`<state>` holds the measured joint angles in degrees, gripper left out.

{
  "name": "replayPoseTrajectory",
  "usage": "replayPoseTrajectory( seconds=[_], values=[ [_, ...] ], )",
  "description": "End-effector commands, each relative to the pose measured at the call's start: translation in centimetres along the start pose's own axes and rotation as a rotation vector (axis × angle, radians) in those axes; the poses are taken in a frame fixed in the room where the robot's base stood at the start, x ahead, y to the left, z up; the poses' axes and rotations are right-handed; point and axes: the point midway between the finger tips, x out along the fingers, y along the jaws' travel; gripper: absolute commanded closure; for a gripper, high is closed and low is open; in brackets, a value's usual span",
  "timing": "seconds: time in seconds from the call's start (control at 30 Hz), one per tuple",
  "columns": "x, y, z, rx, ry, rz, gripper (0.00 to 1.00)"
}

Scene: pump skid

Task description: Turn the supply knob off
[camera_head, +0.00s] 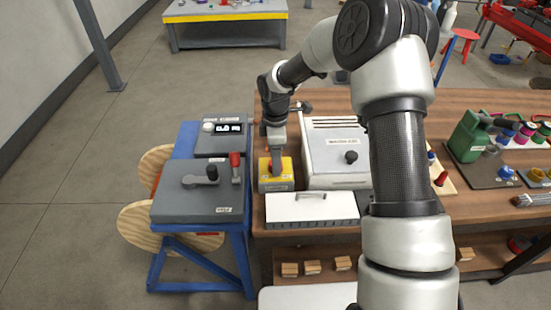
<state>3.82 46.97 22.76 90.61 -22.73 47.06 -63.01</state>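I cannot read which control is labelled supply. A white round knob (208,127) sits left of a small lit display (228,128) on a grey panel at the back of the blue stand. A black knob (351,157) is on the front of the white cabinet (335,178). My gripper (276,168) points down at a yellow box (277,186) at the left edge of the wooden bench. It covers most of the box's top; a little red shows there. Whether its fingers touch the box, or are open or shut, is too small to tell.
A white lidded case (311,207) lies in front of the cabinet. My arm hides part of the bench.

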Motion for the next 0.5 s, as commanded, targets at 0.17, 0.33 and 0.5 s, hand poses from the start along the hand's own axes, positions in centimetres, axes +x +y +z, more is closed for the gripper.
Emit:
replayPoseTrajectory(
  seconds=[0.17,0.33,0.5],
  values=[
    [-2.2,0.1,0.0,0.000,0.000,0.005,0.49],
    [-6.2,0.1,0.0,0.001,0.001,0.007,0.49],
    [-10.5,0.2,0.0,0.001,0.001,0.007,0.49]
  ],
)
